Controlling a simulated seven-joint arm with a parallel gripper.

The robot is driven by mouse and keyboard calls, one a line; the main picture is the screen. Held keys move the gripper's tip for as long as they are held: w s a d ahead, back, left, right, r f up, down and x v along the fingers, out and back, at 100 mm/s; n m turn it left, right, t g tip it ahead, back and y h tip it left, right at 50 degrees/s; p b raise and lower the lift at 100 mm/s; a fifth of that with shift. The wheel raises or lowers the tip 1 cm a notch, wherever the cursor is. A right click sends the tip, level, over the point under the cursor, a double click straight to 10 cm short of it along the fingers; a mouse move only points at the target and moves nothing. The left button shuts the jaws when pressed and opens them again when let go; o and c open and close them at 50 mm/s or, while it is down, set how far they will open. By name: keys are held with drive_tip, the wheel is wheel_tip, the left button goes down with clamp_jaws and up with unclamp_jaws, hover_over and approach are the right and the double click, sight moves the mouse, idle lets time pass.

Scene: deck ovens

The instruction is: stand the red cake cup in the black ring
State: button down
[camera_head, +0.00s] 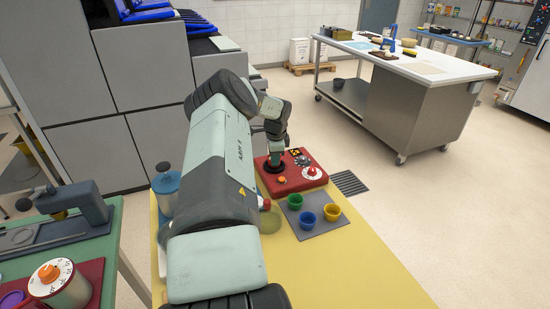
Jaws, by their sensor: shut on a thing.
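A red box-like panel (312,178) lies on the far part of the yellow table. A black ring (275,168) is on its left part. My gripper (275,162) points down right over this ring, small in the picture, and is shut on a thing. The red cake cup cannot be made out apart from the red panel and the gripper; no red cup stands with the other cups. Whether the held cup is inside the ring or just above it cannot be told.
A green cup (295,201), a blue cup (308,219) and a yellow cup (332,212) stand on a grey mat (318,228) in front of the panel. The yellow table (345,275) is clear at the front right.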

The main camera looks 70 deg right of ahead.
drive_tip(key=shift+f, duration=0.35)
drive_tip(key=c, duration=1.5)
unclamp_jaws()
drive_tip(key=shift+c, duration=0.2)
wheel_tip(320, 180, up, 11)
drive_tip(key=a, duration=0.1)
drive_tip(key=shift+s+a, duration=0.25)
drive_tip(key=shift+s, duration=0.2)
drive_tip(key=shift+f, duration=0.1)
